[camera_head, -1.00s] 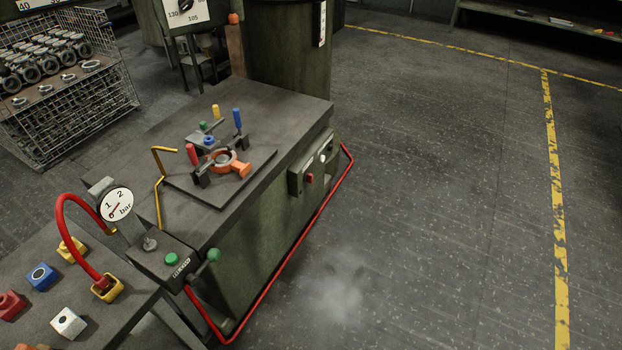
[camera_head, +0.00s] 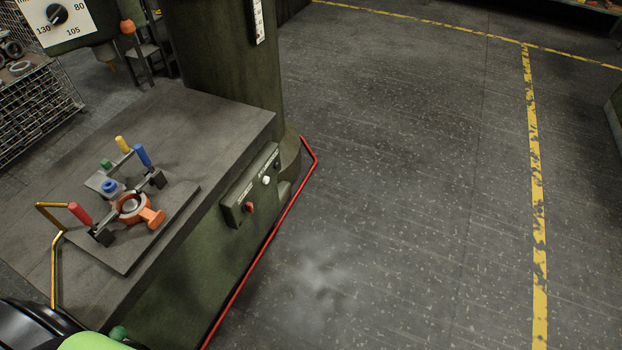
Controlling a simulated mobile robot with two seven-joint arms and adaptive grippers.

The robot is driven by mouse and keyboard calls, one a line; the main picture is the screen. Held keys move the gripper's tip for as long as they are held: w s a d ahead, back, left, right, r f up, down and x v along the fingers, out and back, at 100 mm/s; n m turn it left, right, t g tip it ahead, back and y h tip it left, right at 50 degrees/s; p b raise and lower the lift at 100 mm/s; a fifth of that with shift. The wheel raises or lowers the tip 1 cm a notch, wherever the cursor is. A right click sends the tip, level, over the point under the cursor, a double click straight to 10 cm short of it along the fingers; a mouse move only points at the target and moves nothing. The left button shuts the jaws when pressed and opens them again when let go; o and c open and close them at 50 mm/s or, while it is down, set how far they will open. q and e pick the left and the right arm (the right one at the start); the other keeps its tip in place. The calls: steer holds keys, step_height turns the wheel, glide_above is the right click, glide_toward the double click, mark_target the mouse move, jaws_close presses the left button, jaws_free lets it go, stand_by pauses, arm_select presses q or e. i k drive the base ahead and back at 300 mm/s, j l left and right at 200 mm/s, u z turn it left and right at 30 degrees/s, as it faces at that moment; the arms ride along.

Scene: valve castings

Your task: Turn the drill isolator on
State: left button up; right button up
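The box is fixed to the right-hand side face of the drill's base, below the table top. A pale round button (camera_head: 266,180) sits to the right of the knob on the same box. The knob is too small to tell which way it points. A black and bright green part of my own arm shows at the bottom left corner. Neither of my grippers is in view, and nothing touches the knob.
A red rail (camera_head: 262,250) runs along the floor side of the base, in front of the box. A fixture plate (camera_head: 128,262) with coloured-handled clamps and an orange casting (camera_head: 152,216) stands on top. The floor (camera_head: 400,190) to the right is clear.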

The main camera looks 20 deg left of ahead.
mark_target(248, 205)
steer(key=i+l+u, duration=0.1)
steer(key=i, duration=0.3)
steer(key=i+l, duration=0.15)
steer(key=i, duration=0.25)
steer(key=i+l+u, duration=0.15)
steer(key=i, duration=0.25)
steer(key=i+l+u, duration=0.1)
steer(key=i, duration=0.3)
steer(key=l, duration=0.1)
